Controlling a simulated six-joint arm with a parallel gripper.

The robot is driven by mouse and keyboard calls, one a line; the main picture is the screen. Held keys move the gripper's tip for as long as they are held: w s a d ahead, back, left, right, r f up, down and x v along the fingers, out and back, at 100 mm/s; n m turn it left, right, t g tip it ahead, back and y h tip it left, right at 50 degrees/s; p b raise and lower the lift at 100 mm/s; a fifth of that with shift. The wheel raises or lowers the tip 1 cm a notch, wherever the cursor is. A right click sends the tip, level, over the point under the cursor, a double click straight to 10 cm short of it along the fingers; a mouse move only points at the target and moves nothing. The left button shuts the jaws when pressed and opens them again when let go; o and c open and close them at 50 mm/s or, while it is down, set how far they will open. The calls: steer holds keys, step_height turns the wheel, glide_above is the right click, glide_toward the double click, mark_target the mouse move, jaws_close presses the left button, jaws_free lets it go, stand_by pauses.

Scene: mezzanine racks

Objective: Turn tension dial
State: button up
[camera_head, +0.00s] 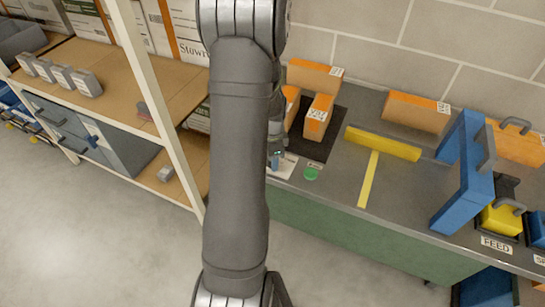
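I cannot make out a tension dial for certain. A blue arch-shaped machine frame (462,180) stands on the right of the grey-topped bench, with a grey handle (486,150) on its side. To its right is a yellow block (500,219) with a grey handle, behind a label reading FEED (496,244). A second label is cut off at the right edge. My gripper (276,160) is small and partly hidden behind my arm, near the bench's left end, well left of the blue frame. Its fingers are not clear. A green round button (311,173) is just right of it.
Orange-and-brown boxes (318,117) sit on a black mat (330,125) at the bench's left; another box (416,112) stands behind. A yellow T-shaped bar and strip (383,144) lies mid-bench. A shelf rack (170,90) stands left. The front centre benchtop is clear.

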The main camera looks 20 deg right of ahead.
steer(key=c, duration=0.6)
steer(key=shift+n, duration=0.3)
steer(key=n, duration=1)
steer(key=shift+n, duration=0.4)
steer(key=n, duration=1.2)
steer(key=shift+n, duration=0.4)
